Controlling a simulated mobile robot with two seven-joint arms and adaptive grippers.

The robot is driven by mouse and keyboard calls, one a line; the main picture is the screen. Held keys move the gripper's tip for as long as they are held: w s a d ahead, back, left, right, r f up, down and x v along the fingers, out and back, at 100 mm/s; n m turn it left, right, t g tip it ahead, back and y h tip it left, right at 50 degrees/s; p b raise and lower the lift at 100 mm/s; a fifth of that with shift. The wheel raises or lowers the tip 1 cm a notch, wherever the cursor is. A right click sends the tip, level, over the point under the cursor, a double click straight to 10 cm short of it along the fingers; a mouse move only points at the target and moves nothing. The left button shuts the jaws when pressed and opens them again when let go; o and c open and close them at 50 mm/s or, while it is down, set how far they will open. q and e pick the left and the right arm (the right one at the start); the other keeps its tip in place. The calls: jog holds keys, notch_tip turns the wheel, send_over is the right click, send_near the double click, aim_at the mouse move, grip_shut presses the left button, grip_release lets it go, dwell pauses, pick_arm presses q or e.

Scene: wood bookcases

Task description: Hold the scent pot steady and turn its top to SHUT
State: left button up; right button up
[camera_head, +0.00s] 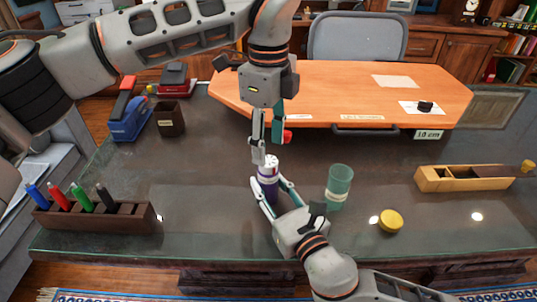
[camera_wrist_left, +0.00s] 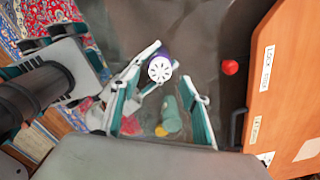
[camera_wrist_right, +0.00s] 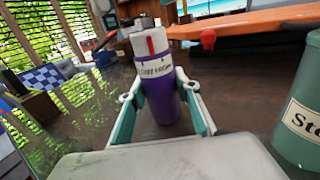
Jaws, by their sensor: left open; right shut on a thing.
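The scent pot (camera_head: 268,188) is a purple cylinder standing on the dark glossy table, with a white slotted top (camera_wrist_left: 160,69). In the right wrist view the pot (camera_wrist_right: 161,101) has a pale lettered band under the top and a red mark on the top's side. I cannot read the whole lettering. My right gripper (camera_wrist_right: 157,92) is shut on the purple body, one finger on each side. My left gripper (camera_head: 267,152) points down just above the top and is open. In the left wrist view the top shows near the left finger's tip; contact is unclear.
A marker rack (camera_head: 95,216) is at left, a wooden box (camera_head: 465,179) at right. An orange raised board (camera_head: 345,90) is behind.

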aim_at(268, 160)
pick_arm(q)
jog(key=shift+f, duration=1.85)
jog(key=c, duration=1.1)
